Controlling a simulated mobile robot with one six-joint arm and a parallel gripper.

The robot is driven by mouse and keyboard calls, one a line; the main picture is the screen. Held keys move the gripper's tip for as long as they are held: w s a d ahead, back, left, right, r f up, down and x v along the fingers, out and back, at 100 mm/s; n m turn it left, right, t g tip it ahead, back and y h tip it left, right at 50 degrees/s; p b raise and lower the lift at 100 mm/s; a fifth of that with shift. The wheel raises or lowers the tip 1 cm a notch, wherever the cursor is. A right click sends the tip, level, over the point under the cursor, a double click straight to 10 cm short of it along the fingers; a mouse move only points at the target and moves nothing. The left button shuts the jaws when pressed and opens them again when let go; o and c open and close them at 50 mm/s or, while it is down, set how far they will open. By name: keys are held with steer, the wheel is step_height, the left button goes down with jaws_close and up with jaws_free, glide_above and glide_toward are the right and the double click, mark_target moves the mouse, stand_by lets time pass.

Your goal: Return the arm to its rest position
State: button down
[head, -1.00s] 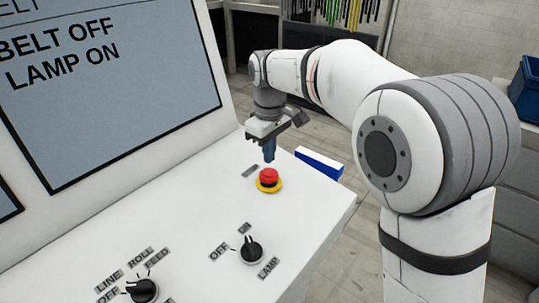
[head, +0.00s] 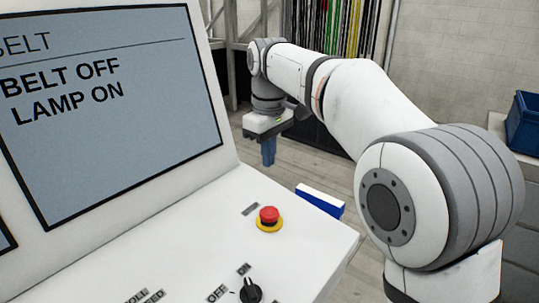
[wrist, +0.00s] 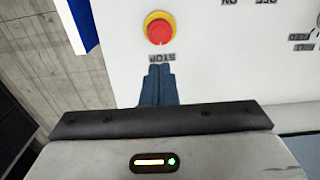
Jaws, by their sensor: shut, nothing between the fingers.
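My gripper (head: 268,153) hangs from my raised arm, its blue fingers pointing down, above the far edge of the white control panel. The fingers are together with nothing between them. In the wrist view my gripper (wrist: 158,85) shows its blue fingers side by side over the white panel. A red stop button (head: 268,215) on a yellow ring sits on the panel below and apart from the gripper. The button (wrist: 160,30) also shows in the wrist view, beyond the fingertips, beside a STOP label.
The panel (head: 190,225) carries a black lamp knob (head: 251,291) near the front. A screen (head: 110,100) reads "BELT OFF, LAMP ON". A blue and white block (head: 320,200) is beside the panel's right edge. A blue bin (head: 525,122) stands at far right.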

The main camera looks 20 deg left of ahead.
steer(key=s+d+f+m+t, duration=0.1)
steer(key=s+d+m, duration=0.2)
steer(key=d, duration=0.6)
steer(key=s+d+f+m, duration=0.1)
steer(key=s+d+m, duration=0.15)
steer(key=d, duration=0.65)
steer(key=s+d+f+m+t, duration=0.2)
steer(key=s+d+f+m, duration=0.6)
steer(key=s+d+f, duration=0.3)
steer(key=s+d, duration=0.3)
steer(key=shift+s+d+f, duration=0.15)
steer(key=shift+s, duration=0.05)
